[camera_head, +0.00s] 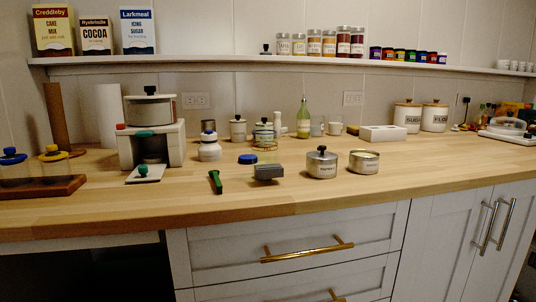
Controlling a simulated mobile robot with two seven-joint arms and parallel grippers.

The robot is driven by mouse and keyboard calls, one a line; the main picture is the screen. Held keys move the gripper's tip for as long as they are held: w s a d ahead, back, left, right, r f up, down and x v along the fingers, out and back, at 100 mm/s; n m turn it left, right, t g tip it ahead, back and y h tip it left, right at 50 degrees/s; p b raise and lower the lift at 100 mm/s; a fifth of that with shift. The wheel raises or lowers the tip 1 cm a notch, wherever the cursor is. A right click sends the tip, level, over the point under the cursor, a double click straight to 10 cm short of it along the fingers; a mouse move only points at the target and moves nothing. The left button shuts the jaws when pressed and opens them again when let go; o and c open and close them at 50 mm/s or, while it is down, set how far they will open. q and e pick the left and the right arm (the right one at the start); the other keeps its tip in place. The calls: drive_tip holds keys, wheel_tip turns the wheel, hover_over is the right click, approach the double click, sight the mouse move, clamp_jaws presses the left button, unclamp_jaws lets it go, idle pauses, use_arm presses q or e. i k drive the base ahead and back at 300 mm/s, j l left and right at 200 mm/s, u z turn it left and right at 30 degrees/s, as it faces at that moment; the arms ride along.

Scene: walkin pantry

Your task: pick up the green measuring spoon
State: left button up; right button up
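A small, slim green item with a dark lower part, which looks like the green measuring spoon (215,182), lies on the wooden counter (250,205) left of centre, near the front edge. It is too small for me to make out its bowl clearly. It lies apart from its neighbours, with bare wood around it. Neither of my grippers shows in the head view.
A grey block (268,173) and a blue-lidded container (247,159) sit right of the spoon. Two metal tins (322,165) (364,162) stand further right. A white stand (151,145) is behind left. The front counter strip is clear; drawers (300,235) lie below.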

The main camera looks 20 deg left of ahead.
sight(214, 173)
drive_tip(key=i+l+u, duration=0.35)
drive_tip(key=i, duration=0.2)
drive_tip(key=i+l+u, duration=0.35)
drive_tip(key=i, duration=0.15)
